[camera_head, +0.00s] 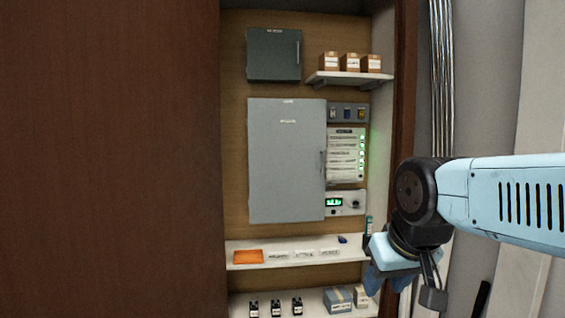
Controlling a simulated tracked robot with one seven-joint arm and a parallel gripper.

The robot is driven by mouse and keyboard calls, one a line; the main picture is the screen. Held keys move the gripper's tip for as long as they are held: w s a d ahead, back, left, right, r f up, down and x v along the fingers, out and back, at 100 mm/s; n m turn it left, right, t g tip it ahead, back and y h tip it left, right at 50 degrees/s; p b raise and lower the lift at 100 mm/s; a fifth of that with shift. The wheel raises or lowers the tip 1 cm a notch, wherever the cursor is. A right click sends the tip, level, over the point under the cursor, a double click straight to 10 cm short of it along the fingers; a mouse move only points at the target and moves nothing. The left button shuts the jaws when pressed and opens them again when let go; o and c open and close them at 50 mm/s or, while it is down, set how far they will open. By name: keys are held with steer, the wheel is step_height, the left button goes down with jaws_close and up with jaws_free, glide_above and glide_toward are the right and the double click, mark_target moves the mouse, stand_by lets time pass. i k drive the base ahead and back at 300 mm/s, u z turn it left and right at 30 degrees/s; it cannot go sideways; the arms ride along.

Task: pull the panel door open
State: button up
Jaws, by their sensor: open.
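A large light grey panel door (285,165) is on the wooden back wall of the cabinet. My gripper (384,287) is at the lower right, pointing down, beside the cabinet's right side. It is right of and below the panel door, apart from it. Its fingers are small and partly hidden in this view, and nothing shows held in them.
Right of the panel door are a switch strip (347,113), a lit label board (346,155) and a meter (345,203). A shelf with cartons (350,79) is above. A lower shelf (297,262) bears an orange pad (248,257). A brown wooden panel (110,160) fills the left.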

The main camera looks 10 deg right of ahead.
mark_target(287, 137)
steer(key=z, duration=1.55)
steer(key=k, duration=0.9)
steer(key=u, duration=1.45)
steer(key=i, duration=1.65)
steer(key=u, duration=0.05)
